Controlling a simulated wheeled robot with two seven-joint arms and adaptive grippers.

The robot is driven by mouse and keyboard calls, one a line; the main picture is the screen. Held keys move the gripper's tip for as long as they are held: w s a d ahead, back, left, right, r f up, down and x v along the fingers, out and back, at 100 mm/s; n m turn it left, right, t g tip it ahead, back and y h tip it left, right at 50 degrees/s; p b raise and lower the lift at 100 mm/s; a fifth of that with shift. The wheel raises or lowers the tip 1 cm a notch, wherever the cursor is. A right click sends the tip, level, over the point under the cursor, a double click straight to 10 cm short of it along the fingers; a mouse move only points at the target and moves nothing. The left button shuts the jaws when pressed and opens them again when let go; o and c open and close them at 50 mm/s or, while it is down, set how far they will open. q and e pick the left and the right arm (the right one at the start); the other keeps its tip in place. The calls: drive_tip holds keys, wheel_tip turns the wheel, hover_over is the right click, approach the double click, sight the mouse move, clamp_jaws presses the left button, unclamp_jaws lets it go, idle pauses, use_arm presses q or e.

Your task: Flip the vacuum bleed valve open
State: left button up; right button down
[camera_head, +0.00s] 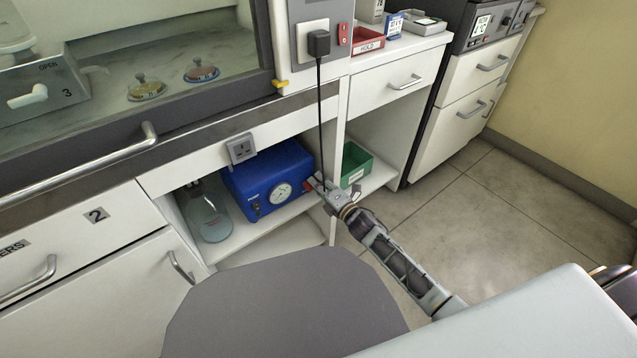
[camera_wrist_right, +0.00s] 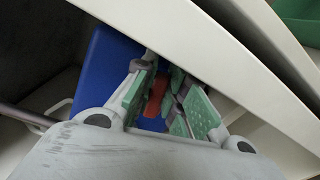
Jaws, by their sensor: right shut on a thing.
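The blue vacuum pump box (camera_head: 262,170) with a round dial gauge (camera_head: 281,192) sits on the open shelf under the bench. The red bleed valve lever (camera_head: 309,186) is at its right side, partly hidden by my right gripper (camera_head: 319,188). In the right wrist view the red lever (camera_wrist_right: 156,97) lies between the green-padded fingers of my right gripper (camera_wrist_right: 163,93), with the blue pump (camera_wrist_right: 98,80) behind. The fingers are shut on the lever. My left gripper is not in view.
A glass flask (camera_head: 208,217) stands left of the pump. A white upright panel (camera_head: 334,225) is close beside the right gripper, with a green bin (camera_head: 356,166) beyond it. A black cable (camera_head: 320,120) hangs down from a plug above the gripper. Floor at the right is clear.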

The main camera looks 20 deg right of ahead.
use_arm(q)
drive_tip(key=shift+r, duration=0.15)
use_arm(e)
drive_tip(key=shift+f+m+p, duration=0.25)
drive_tip(key=shift+m+p, duration=0.85)
drive_tip(key=shift+p, duration=0.1)
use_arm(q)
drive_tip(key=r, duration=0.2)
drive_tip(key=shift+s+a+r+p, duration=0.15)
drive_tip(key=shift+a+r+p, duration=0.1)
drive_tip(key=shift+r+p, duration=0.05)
use_arm(e)
drive_tip(key=shift+f+m, duration=0.2)
drive_tip(key=shift+m, duration=0.3)
drive_tip(key=c, duration=1.7)
unclamp_jaws()
drive_tip(key=shift+d, duration=0.1)
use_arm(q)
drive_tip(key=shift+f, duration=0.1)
use_arm(e)
drive_tip(key=shift+v, duration=6)
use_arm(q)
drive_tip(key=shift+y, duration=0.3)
